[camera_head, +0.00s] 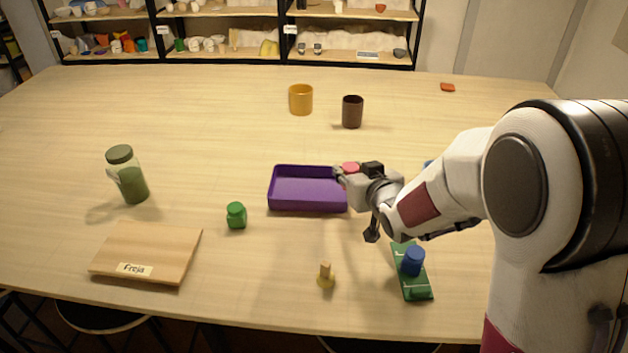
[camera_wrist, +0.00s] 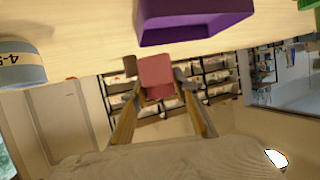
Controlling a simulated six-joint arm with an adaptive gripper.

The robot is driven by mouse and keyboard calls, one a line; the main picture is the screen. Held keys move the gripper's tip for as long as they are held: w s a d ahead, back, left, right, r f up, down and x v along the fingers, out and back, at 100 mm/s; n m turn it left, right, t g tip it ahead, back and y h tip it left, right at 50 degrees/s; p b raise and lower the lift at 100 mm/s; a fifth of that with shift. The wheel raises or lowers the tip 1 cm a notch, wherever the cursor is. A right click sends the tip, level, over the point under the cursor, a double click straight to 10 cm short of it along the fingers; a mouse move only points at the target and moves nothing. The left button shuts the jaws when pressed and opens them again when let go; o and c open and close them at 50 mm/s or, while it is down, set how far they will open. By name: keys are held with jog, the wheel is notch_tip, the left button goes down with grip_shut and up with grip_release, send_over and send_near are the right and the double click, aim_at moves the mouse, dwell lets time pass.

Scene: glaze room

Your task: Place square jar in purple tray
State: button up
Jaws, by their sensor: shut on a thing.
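A small red squarish jar (camera_wrist: 155,72) is between the two fingers of my gripper (camera_wrist: 160,88) in the wrist view. In the head view only a red top (camera_head: 350,167) shows at the end of my gripper (camera_head: 346,174), which is shut on it. The purple tray (camera_head: 309,209) is empty where I can see into it. My gripper is at the tray's right side in the head view and covers its right end. The tray also shows in the wrist view (camera_wrist: 195,32), apart from the jar there. I cannot tell the jar's height over the table.
A green jar (camera_head: 236,216) stands left of the tray. A wooden board (camera_head: 150,247), a lidded bottle (camera_head: 128,178) and a yellow stamp-like piece (camera_head: 326,276) are nearby. A blue piece (camera_head: 412,260) stands on a green board (camera_head: 416,281). Orange (camera_head: 300,100) and brown (camera_head: 352,112) cups stand behind.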

jog(key=w+a+r, duration=0.2)
jog(key=w+a, duration=0.3)
jog(key=a, duration=0.5)
jog(key=shift+w, duration=0.35)
jog(key=shift+d+f, duration=0.1)
send_over(309, 193)
jog(key=shift+w+f, duration=0.1)
jog(key=shift+f, duration=3)
jog(key=shift+f, duration=1.9)
jog(key=shift+f, duration=0.1)
jog(key=o, duration=1.3)
